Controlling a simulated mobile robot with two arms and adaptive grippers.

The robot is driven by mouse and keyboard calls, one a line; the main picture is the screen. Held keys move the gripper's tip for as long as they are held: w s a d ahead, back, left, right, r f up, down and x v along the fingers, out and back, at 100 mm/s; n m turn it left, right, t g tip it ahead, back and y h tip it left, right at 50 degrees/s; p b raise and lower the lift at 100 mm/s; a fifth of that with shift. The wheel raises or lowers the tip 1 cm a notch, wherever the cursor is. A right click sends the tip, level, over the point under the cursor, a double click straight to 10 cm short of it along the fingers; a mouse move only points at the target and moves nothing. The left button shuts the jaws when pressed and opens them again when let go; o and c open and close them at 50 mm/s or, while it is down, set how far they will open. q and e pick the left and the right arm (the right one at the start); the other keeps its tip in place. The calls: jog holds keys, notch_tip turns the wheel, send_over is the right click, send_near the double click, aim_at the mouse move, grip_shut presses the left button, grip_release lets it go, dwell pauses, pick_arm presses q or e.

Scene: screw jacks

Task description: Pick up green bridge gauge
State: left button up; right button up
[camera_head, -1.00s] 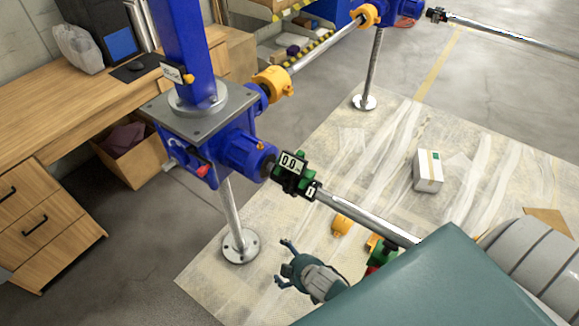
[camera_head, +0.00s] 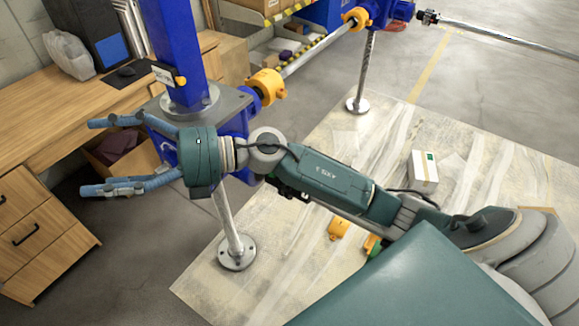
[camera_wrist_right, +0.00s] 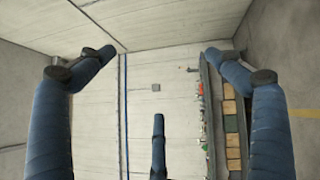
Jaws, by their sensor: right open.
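My right gripper (camera_head: 92,157) is open and empty in the head view, its blue fingers spread and pointing left in front of the near blue screw jack (camera_head: 172,50). The right wrist view shows its fingers (camera_wrist_right: 158,55) apart with nothing between them. The green bridge gauge, seen earlier on the shaft at the jack's right side, is now behind my right forearm. A small dark patch shows below the forearm; I cannot tell if it is part of the gauge. My left gripper is not in view.
A wooden desk (camera_head: 35,125) with drawers stands at the left, close to the gripper. A white box (camera_head: 424,170) and a yellow part (camera_head: 339,227) lie on the floor sheet (camera_head: 490,185). A second jack (camera_head: 376,12) stands farther back. The wrist camera faces a wall and shelves.

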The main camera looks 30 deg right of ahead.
jog(key=d+f+n+g+h, duration=0.6)
jog(key=d+f+h, duration=0.4)
jog(key=d+f, duration=0.3)
jog(key=d+h, duration=0.3)
jog(key=d, duration=0.4)
jog(key=d+h, duration=0.2)
jog(key=d, duration=0.5)
jog(key=d+m+h, duration=0.1)
jog(key=d+h, duration=0.2)
jog(key=d, duration=0.4)
jog(key=shift+w+d+f+h, duration=0.1)
jog(key=shift+d+f+h, duration=0.2)
jog(key=shift+d+f, duration=0.1)
jog(key=f, duration=0.2)
jog(key=f+p, duration=0.1)
jog(key=f, duration=0.1)
jog(key=shift+d+f, duration=0.2)
jog(key=shift+f, duration=0.1)
jog(key=f+p, duration=0.1)
jog(key=f, duration=0.2)
jog(key=f+p, duration=0.1)
jog(key=f, duration=0.1)
jog(key=shift+s+f+p, duration=0.2)
jog(key=shift+s+p, duration=0.05)
jog(key=shift+p, duration=0.05)
jog(key=shift+f, duration=0.25)
jog(key=c, duration=1.8)
